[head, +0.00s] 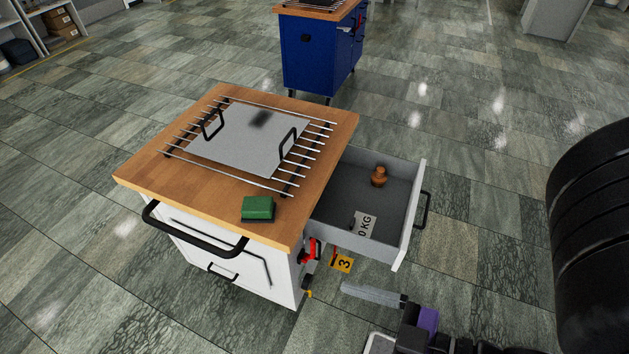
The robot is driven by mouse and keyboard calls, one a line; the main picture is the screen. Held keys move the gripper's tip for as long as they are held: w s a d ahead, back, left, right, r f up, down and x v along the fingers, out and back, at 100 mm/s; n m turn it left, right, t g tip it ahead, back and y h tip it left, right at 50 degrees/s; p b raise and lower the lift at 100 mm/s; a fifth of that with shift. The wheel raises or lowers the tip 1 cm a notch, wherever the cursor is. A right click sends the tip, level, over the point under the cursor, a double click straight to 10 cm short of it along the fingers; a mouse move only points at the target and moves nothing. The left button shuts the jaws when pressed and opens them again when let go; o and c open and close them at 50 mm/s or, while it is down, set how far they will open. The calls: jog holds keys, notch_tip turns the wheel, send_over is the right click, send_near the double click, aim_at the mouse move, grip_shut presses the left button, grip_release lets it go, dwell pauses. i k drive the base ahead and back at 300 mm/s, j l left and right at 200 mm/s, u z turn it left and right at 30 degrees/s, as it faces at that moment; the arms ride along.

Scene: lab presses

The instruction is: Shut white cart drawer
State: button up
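The white cart (262,272) has a wooden top and stands in the middle of the head view. Its grey-walled drawer (390,190) is pulled well out on the right side. The drawer's white front (408,232) carries a dark bar handle (424,209) on its outer face. A small brown knobbed object (379,175) and a label reading "0 KG" (366,225) are inside the drawer. My gripper (346,289) is at the bottom, below and in front of the drawer in the picture, apparently apart from it. Its fingers are seen edge-on, so its opening is unclear.
A metal plate with two black handles (248,140) lies on a wire rack on the cart top, with a green block (258,208) near the edge. A blue cart (312,55) stands behind. A large black rounded object (595,240) fills the right edge. Floor right of the drawer is clear.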

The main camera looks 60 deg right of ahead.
aim_at(349, 190)
jog(key=k+l+z, duration=0.95)
jog(key=l, duration=0.15)
jog(key=i+j, duration=0.05)
